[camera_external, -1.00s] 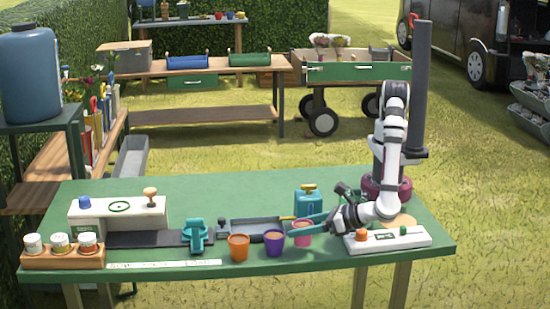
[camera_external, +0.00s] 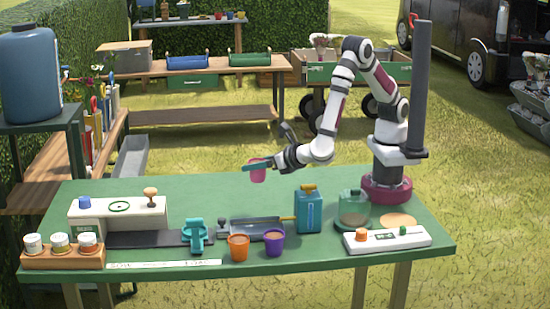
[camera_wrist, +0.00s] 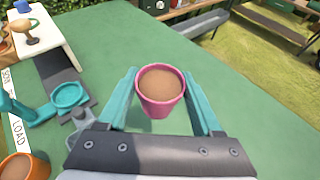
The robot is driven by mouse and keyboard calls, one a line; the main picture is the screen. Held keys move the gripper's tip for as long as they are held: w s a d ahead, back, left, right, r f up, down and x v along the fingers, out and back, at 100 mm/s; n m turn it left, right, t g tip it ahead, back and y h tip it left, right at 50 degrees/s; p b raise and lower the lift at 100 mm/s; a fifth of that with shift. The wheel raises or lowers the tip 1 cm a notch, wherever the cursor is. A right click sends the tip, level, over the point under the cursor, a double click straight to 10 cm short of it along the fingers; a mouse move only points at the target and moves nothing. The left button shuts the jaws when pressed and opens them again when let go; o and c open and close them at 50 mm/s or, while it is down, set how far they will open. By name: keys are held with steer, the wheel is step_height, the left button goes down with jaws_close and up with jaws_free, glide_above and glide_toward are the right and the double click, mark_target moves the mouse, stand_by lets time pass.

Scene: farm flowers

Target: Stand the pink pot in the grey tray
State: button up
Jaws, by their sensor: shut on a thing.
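The pink pot (camera_external: 258,175), full of brown soil, is held upright above the green table. My gripper (camera_external: 257,165) is shut on it, with one teal finger on each side. The wrist view shows the pot (camera_wrist: 160,107) between the teal fingers, its soil level. The grey tray (camera_external: 262,237) is on the table below the pot, near the front edge. A tool with a yellowish handle seems to lie at it. In the wrist view the tray is mostly hidden behind my gripper.
An orange pot (camera_external: 238,248) and a purple pot (camera_external: 273,245) stand in front of the tray. A teal can (camera_external: 308,211) stands to its right, and a teal holder (camera_external: 195,238) on a dark strip to its left. The table's back middle is clear.

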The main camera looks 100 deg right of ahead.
steer(key=shift+d+f, duration=0.1)
steer(key=shift+d, duration=0.35)
steer(key=a+f, duration=0.2)
steer(key=a, duration=0.1)
steer(key=w+a+f, duration=0.1)
steer(key=a+f, duration=0.1)
steer(key=a, duration=0.2)
steer(key=a+f, duration=0.2)
steer(key=a, duration=0.1)
steer(key=shift+w+a+f, duration=0.15)
steer(key=shift+w+f, duration=0.05)
steer(key=shift+w, duration=0.1)
steer(key=shift+a+f, duration=0.2)
steer(key=shift+f, duration=0.9)
steer(key=shift+a+f, duration=0.15)
steer(key=shift+f, duration=0.95)
steer(key=o, duration=1.4)
steer(key=shift+f, duration=0.15)
